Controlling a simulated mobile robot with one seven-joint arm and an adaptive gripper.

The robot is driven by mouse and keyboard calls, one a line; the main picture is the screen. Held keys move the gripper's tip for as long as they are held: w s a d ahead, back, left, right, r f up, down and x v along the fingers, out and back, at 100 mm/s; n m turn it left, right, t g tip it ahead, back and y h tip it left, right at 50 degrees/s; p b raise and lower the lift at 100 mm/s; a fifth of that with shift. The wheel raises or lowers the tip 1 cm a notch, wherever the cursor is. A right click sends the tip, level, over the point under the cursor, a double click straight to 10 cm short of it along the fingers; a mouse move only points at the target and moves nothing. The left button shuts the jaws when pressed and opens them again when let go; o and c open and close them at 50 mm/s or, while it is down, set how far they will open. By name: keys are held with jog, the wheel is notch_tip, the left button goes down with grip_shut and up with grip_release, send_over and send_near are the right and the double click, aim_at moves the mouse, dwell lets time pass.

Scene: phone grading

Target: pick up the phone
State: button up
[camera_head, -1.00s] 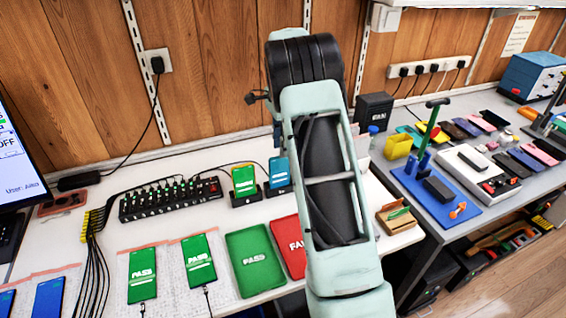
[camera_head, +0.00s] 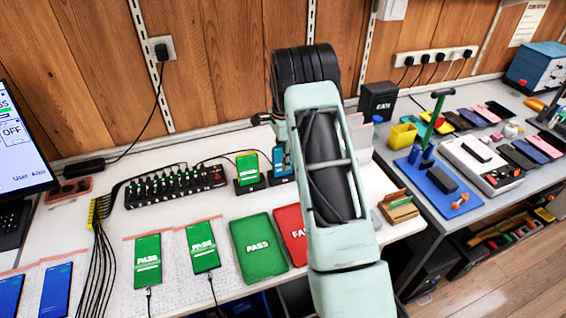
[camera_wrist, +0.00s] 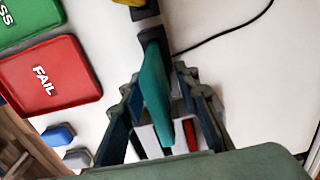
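A phone with a blue screen (camera_head: 279,161) stands in a small black dock on the white table, partly hidden behind my arm in the head view. In the wrist view a teal phone (camera_wrist: 157,95) stands edge-on between my gripper's fingers, its far end by a black dock (camera_wrist: 151,36). My gripper (camera_wrist: 160,88) is open, one finger on each side of the phone, with gaps showing. In the head view my arm hides the gripper's fingers. Another phone, with a green screen (camera_head: 247,167), stands in a neighbouring dock to the left.
A green PASS tray (camera_head: 258,248) and a red FAIL tray (camera_head: 289,230) lie in front of the docks; the FAIL tray also shows in the wrist view (camera_wrist: 50,75). Two cabled PASS phones (camera_head: 147,260) lie further left. A black hub (camera_head: 175,188) stands behind them.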

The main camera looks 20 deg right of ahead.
grip_shut()
jog(key=shift+r, duration=0.1)
dwell(0.4)
